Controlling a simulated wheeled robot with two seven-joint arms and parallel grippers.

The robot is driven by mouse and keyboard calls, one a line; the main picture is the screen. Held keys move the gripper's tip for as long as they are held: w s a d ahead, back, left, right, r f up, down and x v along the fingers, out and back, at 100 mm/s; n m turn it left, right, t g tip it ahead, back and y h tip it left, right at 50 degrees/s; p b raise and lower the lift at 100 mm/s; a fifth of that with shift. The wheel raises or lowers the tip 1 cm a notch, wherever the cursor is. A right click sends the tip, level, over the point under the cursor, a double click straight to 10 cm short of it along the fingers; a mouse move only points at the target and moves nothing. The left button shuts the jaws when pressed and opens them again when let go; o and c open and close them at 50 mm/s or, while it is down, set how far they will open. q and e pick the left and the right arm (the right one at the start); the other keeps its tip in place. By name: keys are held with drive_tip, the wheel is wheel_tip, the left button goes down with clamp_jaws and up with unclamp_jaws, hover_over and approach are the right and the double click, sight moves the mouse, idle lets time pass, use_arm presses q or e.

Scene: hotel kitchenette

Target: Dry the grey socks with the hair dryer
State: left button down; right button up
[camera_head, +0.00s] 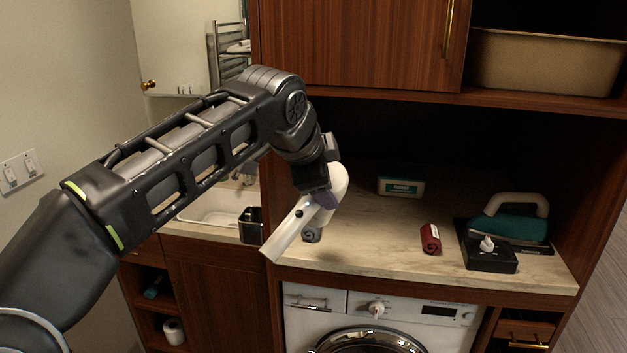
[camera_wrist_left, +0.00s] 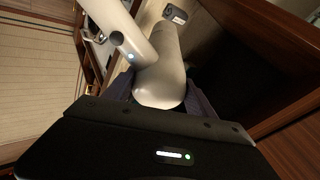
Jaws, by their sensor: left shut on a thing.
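My left gripper (camera_head: 324,197) is shut on a white hair dryer (camera_head: 287,232) and holds it above the front left of the marble counter. The dryer's handle slants down to the left, past the counter's front edge. The grey socks (camera_head: 312,236), a small roll, lie on the counter just below the dryer and are partly hidden by it. My right gripper is not in view.
A dark red roll (camera_head: 430,240) lies on the counter (camera_head: 365,248). A teal-and-white box (camera_head: 401,187) is at the back. A sink (camera_head: 212,208) and black cup (camera_head: 250,226) are left.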

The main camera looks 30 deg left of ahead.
use_arm(q)
drive_tip(key=s+r, duration=0.1)
drive_tip(key=s+a+r+m, duration=0.1)
drive_tip(key=r, duration=0.1)
drive_tip(key=shift+m+t, duration=0.3)
drive_tip(key=shift+t, duration=0.1)
drive_tip(key=shift+w+f, duration=0.1)
drive_tip(key=shift+w+a+f+b, duration=0.35)
drive_tip(key=shift+w+f+b, duration=0.1)
drive_tip(key=shift+f+b, duration=0.25)
drive_tip(key=shift+w+a+f+b, duration=0.3)
drive_tip(key=shift+w+f, duration=0.15)
drive_tip(key=shift+f, duration=0.2)
drive_tip(key=shift+w+a+f+b, duration=0.25)
drive_tip(key=shift+w+a+f, duration=0.1)
drive_tip(key=shift+w+f, duration=0.2)
drive_tip(key=shift+w+a+f+b, duration=0.3)
drive_tip(key=shift+w+f, duration=0.1)
drive_tip(key=shift+f, duration=0.3)
idle(4.6)
